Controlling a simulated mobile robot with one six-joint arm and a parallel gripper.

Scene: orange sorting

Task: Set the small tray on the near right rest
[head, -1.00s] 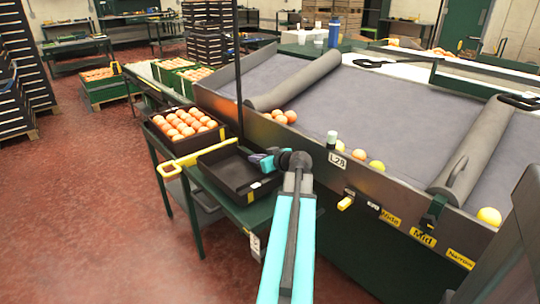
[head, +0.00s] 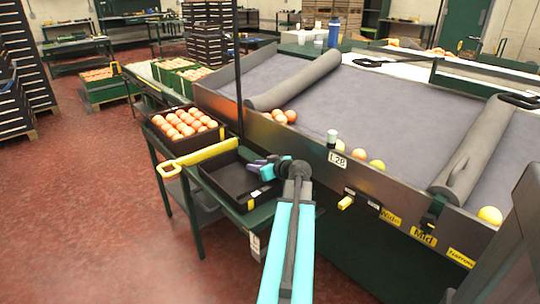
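The small tray (head: 222,186) is black, shallow and empty, with a pale label on its near right side. It is at the near end of the green bench (head: 262,214), close to the sorting table. My gripper (head: 259,168) is at the tray's right rim, and its fingers appear closed on that wall. The fingertips are small and partly merge with the dark rim. The tray looks about level; I cannot tell whether its underside touches the bench. No separate mark for the near right rest can be made out; the tray and my arm cover part of that end.
A black crate of oranges (head: 165,142) stands behind the tray. A yellow bar with a looped end (head: 205,156) lies between them. The grey sorting table (head: 370,110) rises at the right, with a thin dark post (head: 238,70) beside it. Red floor is open at the left.

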